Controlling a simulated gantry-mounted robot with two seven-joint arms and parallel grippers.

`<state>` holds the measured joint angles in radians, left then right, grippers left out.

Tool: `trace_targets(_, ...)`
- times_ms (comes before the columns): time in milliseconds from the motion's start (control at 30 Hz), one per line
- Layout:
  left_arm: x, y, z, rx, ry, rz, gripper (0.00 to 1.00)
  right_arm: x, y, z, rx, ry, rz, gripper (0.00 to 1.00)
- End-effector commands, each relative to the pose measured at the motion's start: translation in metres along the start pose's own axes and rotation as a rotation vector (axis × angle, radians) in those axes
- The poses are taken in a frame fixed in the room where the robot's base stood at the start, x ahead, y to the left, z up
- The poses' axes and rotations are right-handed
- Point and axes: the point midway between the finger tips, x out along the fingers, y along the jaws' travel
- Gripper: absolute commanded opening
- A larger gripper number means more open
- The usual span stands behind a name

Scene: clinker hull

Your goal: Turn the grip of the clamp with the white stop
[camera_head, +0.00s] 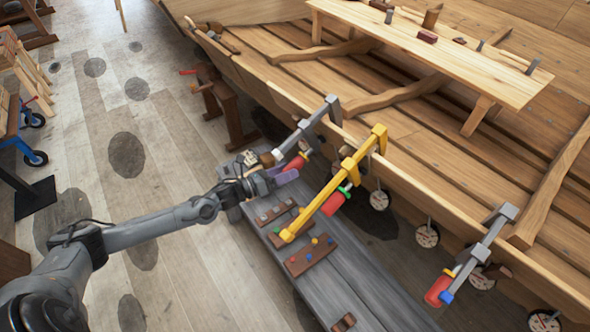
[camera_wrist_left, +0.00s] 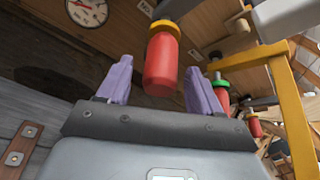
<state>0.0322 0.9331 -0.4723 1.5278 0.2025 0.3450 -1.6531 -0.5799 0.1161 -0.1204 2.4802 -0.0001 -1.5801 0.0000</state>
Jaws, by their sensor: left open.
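A grey clamp (camera_head: 318,117) sits on the hull's edge, left of the yellow clamp. Its red grip (camera_head: 294,163) hangs below the edge. In the left wrist view this red grip (camera_wrist_left: 163,66) has a yellow collar, with a small whitish piece (camera_wrist_left: 147,8) above it that may be the white stop. My left gripper (camera_head: 279,174) is open just below the grip. In the left wrist view its purple fingers (camera_wrist_left: 157,82) stand on either side of the grip's lower end, with gaps on both sides. My right gripper is not in view.
The yellow clamp (camera_head: 355,165), with a green collar and red grip, stands close to the right. Another grey clamp (camera_head: 482,248), with a blue piece, is farther right. A grey bench (camera_head: 345,275) bearing wooden blocks lies below. Round dials (camera_head: 427,235) hang along the hull.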

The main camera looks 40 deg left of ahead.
Motion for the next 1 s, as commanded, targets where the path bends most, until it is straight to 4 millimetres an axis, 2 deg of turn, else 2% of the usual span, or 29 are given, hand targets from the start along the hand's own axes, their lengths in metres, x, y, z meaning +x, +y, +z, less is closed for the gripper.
trace_targets(100, 0.016, 0.000, 0.000, 0.000, -0.002, -0.002, 0.65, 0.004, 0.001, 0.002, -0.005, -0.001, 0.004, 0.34)
trace_targets(300, 0.031, 0.000, 0.000, 0.000, -0.001, -0.001, 0.65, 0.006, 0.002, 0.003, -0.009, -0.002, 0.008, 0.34)
trace_targets(700, 0.035, -0.001, -0.001, -0.001, 0.002, -0.001, 0.65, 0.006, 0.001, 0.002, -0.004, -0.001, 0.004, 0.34)
trace_targets(1000, 0.035, -0.001, -0.001, -0.001, 0.001, -0.001, 0.19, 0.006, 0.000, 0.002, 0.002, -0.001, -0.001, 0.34)
